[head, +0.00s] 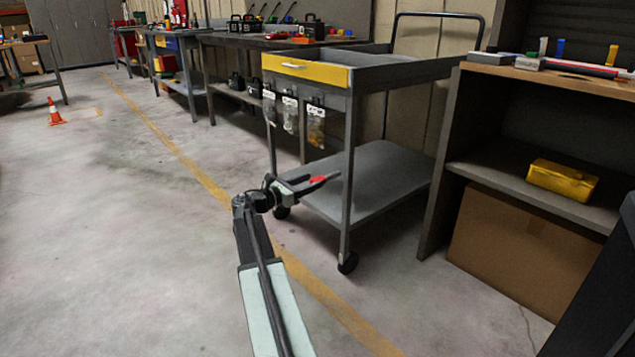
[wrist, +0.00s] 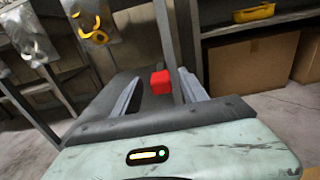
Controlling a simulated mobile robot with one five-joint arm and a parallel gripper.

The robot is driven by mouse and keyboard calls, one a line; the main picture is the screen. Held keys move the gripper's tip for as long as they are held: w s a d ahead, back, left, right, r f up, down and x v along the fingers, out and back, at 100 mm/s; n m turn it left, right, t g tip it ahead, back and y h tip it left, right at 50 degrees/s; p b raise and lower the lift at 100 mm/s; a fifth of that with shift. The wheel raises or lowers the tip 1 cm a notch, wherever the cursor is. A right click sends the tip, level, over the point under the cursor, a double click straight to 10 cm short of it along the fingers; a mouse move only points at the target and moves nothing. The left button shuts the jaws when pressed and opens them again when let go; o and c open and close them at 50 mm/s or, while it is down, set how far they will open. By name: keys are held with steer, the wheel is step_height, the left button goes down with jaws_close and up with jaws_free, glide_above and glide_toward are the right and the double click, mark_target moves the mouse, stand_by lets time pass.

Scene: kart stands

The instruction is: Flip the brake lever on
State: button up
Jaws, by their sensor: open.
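A grey cart (head: 346,130) with a yellow drawer front and a lower shelf stands on castors. The red piece (head: 320,180), seemingly the brake lever, shows at the cart's near side, low down by the lower shelf. It also shows as a red block (wrist: 160,84) between the two fingers in the wrist view. My gripper (head: 311,184) is open, with its fingers pointing at the cart. In the wrist view my gripper (wrist: 159,74) has one finger on each side of the red block. I cannot tell whether a finger touches it. The lever's mount is hidden.
Bags with parts (head: 316,125) hang under the drawer. To the right, a wooden-topped bench (head: 560,80) holds a yellow case (head: 562,180) on its shelf above a cardboard box (head: 525,245). An orange cone (head: 55,112) stands far left.

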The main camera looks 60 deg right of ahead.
mark_target(316, 179)
steer(key=x, duration=0.3)
steer(key=shift+s+d, duration=0.1)
steer(key=shift+d, duration=0.1)
jaws_close()
stand_by(1.3)
